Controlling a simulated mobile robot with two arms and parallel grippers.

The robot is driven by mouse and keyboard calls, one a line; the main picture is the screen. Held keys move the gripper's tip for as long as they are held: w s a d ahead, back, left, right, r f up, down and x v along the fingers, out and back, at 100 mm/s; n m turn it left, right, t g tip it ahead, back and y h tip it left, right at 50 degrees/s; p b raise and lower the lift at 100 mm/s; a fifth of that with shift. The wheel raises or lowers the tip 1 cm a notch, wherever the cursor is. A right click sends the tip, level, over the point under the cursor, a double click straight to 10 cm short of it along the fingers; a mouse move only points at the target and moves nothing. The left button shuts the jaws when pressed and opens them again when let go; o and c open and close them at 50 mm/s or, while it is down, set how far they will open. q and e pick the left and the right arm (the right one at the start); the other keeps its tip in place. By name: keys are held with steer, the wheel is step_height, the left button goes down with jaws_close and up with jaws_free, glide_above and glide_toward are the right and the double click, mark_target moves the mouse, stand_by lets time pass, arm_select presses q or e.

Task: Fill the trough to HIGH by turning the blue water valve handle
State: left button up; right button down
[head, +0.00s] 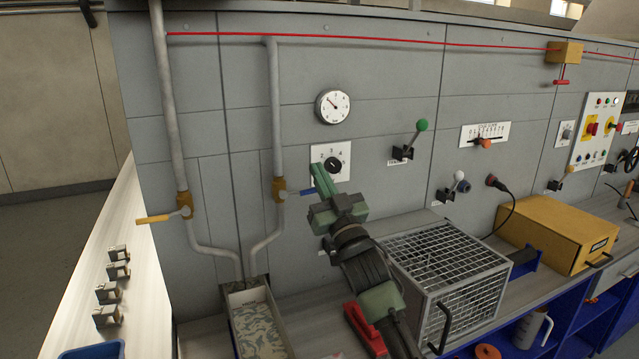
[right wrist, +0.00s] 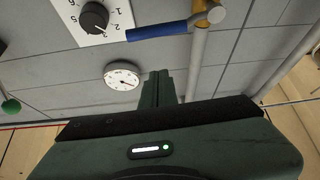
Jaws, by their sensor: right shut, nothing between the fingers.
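The blue water valve handle (head: 292,194) sticks out to the right from a brass valve (head: 279,190) on the right-hand grey pipe. It also shows in the right wrist view (right wrist: 157,32), apart from the fingers. My right gripper (head: 317,173) is shut and empty. In the head view its fingertips appear just right of the handle and partly overlap its end. The fingers show in the right wrist view too (right wrist: 164,76). The trough (head: 233,325) stands below the two pipes, with a patterned surface inside; its level marks are too small to read. My left gripper is not in view.
A yellow-handled valve (head: 155,218) is on the left pipe. A dial knob (head: 333,164) and a round gauge (head: 333,106) are on the panel near my gripper. A wire cage (head: 450,270) and a red tool (head: 364,330) stand on the bench below.

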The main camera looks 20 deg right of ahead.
mark_target(303, 192)
steer(key=f, duration=0.4)
steer(key=shift+w+d+f, duration=0.1)
steer(key=shift+w, duration=0.2)
steer(key=shift+f+h+b, duration=0.3)
steer(key=shift+f+b, duration=0.1)
steer(key=shift+f, duration=0.4)
